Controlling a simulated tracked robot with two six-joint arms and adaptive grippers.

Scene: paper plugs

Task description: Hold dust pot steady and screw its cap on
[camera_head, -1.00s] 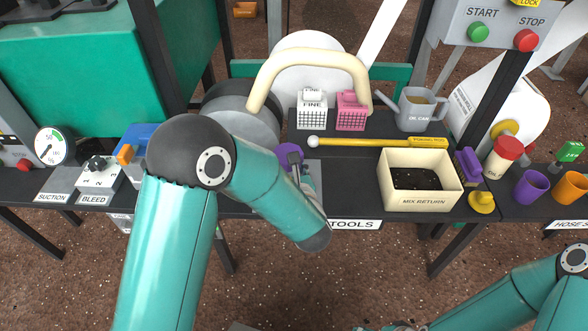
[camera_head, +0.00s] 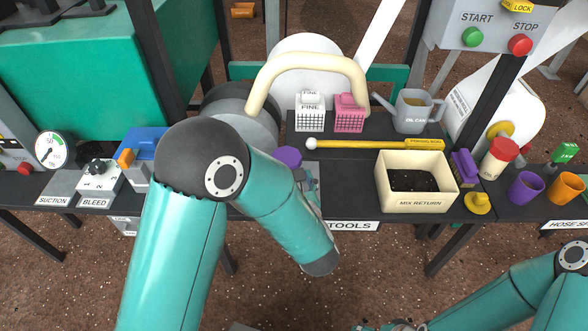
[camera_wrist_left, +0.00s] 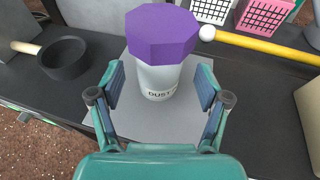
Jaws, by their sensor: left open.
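The dust pot (camera_wrist_left: 158,82) is a pale cylinder standing upright on a grey mat (camera_wrist_left: 190,125) in the left wrist view. A wide purple eight-sided cap (camera_wrist_left: 161,32) sits on its top; I cannot tell how tightly. In the head view the cap (camera_head: 288,156) shows beside my left forearm, which hides most of the pot. My left gripper (camera_wrist_left: 160,88) is open, with one finger on each side of the pot's lower body and visible gaps between. Only a sliver of my right gripper (camera_head: 402,326) shows at the bottom edge of the head view, far from the pot.
A black pan (camera_wrist_left: 65,58) lies left of the pot. A yellow rod (camera_head: 375,144), white basket (camera_head: 310,112) and pink basket (camera_head: 349,114) are behind it. A cream mix return bin (camera_head: 416,204) stands right. The bench's front edge is close.

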